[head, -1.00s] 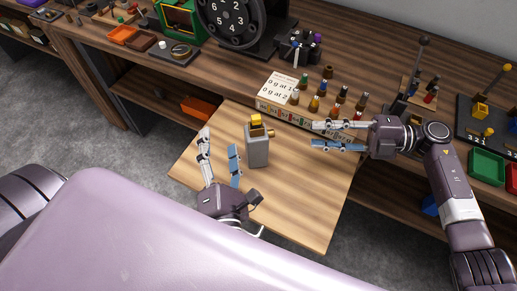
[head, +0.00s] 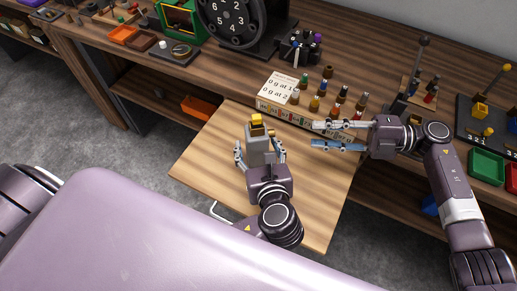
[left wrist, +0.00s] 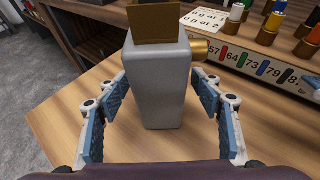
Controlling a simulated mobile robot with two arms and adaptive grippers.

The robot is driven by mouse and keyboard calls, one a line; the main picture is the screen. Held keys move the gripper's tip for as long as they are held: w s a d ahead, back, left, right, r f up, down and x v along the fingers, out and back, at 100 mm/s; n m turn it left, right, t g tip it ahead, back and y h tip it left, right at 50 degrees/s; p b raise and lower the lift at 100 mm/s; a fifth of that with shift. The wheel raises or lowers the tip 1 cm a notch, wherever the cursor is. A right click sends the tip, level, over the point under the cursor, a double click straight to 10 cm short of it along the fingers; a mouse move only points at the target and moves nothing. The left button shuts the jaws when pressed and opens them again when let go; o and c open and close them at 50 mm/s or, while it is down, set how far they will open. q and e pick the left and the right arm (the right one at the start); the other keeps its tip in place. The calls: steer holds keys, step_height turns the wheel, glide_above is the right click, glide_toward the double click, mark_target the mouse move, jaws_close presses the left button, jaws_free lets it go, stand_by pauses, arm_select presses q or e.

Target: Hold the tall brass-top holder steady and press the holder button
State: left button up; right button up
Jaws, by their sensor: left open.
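The tall grey holder (head: 257,146) with a brass top stands upright on the pull-out wooden board. It fills the middle of the left wrist view (left wrist: 160,82), with a brass knob (left wrist: 200,48) on its right side. I cannot tell whether this knob is the button. My left gripper (head: 260,155) is open, its fingers on either side of the holder; in the left wrist view (left wrist: 161,118) gaps show between both blue pads and its sides. The holder's lower part is hidden by my left gripper in the head view. My right gripper (head: 312,135) is open and empty, right of the holder.
A rack of several coloured bottles (head: 310,118) with a written card (head: 283,87) stands behind the board. A black dial (head: 235,20) is at the back. The board (head: 215,150) is bare to the left and right of the holder.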

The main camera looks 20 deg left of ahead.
arm_select(q)
steer(key=shift+x, duration=2.95)
steer(key=shift+c, duration=0.2)
jaws_close()
arm_select(e)
steer(key=shift+c, duration=0.3)
jaws_close()
